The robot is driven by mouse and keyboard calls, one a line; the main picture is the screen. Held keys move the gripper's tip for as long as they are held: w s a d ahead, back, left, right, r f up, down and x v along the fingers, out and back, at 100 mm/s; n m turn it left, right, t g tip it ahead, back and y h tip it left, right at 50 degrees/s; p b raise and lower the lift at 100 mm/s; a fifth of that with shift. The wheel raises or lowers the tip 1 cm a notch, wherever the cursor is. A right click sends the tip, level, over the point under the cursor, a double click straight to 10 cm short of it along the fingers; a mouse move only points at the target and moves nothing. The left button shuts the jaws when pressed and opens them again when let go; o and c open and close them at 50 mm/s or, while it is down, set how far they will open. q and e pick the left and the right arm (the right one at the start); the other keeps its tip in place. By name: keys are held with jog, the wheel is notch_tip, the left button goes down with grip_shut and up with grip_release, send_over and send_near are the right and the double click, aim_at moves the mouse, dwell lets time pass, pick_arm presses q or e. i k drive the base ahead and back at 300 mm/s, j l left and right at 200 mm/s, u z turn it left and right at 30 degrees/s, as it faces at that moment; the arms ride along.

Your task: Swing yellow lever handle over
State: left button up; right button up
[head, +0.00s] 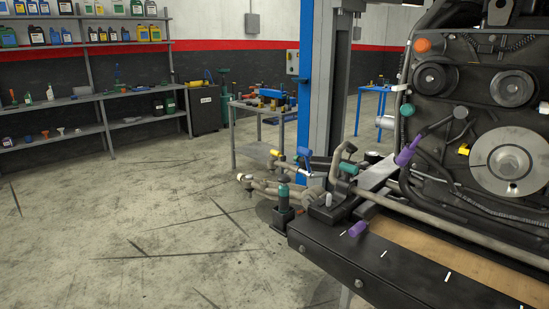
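Another small yellow piece (463,150) sits on the engine front beside the large pulley. I cannot tell from this view which of these is the lever handle, or which way a lever is turned. Neither of my grippers is in view.
The engine (470,70) fills the right side above a dark stand beam (400,268). Purple (357,229) and teal (283,190) knobs stick out nearby. A blue lift post (305,85) stands behind. Shelves (85,98) line the left wall. The floor (130,225) at left is clear.

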aim_at(276, 153)
jog(key=i+j+z, duration=0.1)
jog(key=i+z, duration=0.35)
jog(key=i+j+z, duration=0.2)
jog(key=z, duration=0.3)
